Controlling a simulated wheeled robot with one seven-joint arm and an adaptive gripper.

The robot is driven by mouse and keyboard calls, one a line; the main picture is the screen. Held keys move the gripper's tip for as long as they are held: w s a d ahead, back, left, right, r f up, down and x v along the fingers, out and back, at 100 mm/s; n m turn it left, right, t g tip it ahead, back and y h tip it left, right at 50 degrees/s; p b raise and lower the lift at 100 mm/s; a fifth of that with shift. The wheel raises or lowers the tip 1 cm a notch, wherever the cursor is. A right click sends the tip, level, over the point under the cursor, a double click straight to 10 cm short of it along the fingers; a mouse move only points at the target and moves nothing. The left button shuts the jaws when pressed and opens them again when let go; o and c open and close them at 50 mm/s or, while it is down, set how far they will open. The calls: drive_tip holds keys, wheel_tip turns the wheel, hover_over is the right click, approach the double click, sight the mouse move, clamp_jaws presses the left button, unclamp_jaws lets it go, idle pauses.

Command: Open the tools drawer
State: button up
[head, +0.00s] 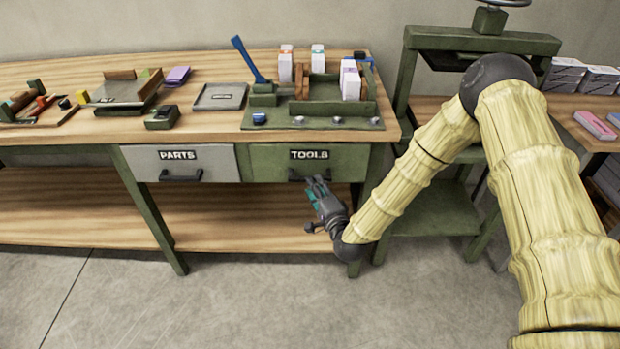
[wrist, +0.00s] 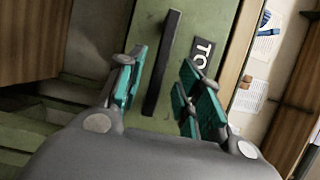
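The tools drawer (head: 340,163) is the green front labelled TOOLS at the right of the workbench. It looks closed, flush with the bench. Its dark bar handle (head: 297,176) is partly hidden behind my gripper (head: 317,184) in the head view. In the wrist view the handle (wrist: 162,65) runs up the picture on the green drawer front (wrist: 143,35). My gripper (wrist: 160,100) is open there, its teal fingers apart, with the handle ahead and in line with the gap between them. I cannot tell whether the fingertips touch the drawer. Nothing is held.
The grey parts drawer (head: 186,163) is left of the tools drawer. The wooden bench top (head: 210,122) carries trays, boxes and a green fixture. A green press frame (head: 405,75) stands close on the right. The floor (head: 230,300) in front is clear.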

drive_tip(key=shift+x, duration=2.25)
drive_tip(key=shift+c, duration=0.4)
clamp_jaws()
